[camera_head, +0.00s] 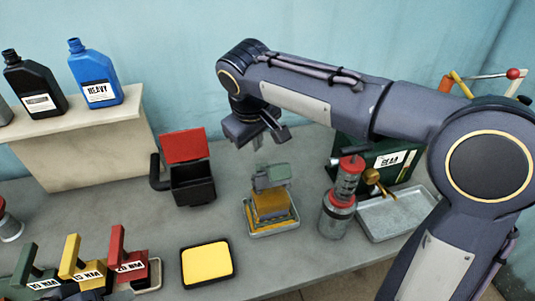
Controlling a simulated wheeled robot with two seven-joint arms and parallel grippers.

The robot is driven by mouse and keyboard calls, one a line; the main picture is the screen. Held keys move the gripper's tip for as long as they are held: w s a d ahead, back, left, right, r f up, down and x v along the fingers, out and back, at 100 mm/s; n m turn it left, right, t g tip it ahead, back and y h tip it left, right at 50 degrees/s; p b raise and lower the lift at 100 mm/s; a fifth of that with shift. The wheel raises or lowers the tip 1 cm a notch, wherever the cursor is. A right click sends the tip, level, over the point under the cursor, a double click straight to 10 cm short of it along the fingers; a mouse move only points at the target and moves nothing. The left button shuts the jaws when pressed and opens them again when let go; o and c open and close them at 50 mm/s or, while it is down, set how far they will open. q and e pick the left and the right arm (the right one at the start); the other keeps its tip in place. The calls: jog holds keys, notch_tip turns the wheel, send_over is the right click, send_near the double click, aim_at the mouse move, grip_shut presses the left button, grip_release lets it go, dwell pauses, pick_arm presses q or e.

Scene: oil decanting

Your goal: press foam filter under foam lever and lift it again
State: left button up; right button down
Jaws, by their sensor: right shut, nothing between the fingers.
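A small press-like stand (270,178) has a grey-green top piece over a yellow block (271,206), set in a pale tray (274,230) in the middle of the bench. A flat yellow pad (207,263) lies in a black tray at the front. I cannot tell for certain which yellow piece is the foam filter; the grey-green top may be the foam lever. My right gripper (262,139) is shut and empty, above and behind the stand, apart from it. My left gripper is not in view.
A black box with a raised red lid (187,174) stands left of the stand. A red-and-grey canister (338,212) and a metal tray (397,218) are to the right. Red, yellow and green handled pieces (122,258) are at front left. Bottles (95,78) stand on a raised shelf.

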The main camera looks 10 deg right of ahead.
jog(key=shift+s+d+f, duration=0.5)
jog(key=shift+s+f, duration=0.05)
jog(key=shift+s, duration=0.2)
jog(key=shift+s+d+f, duration=0.5)
jog(key=shift+s+f, duration=0.05)
jog(key=shift+s, duration=0.15)
jog(key=s+f+t+b, duration=0.8)
jog(key=f+b, duration=0.5)
jog(key=b, duration=1.6)
jog(key=shift+s+d+m, duration=0.15)
jog(key=shift+s+m, duration=0.1)
jog(key=shift+m, duration=0.05)
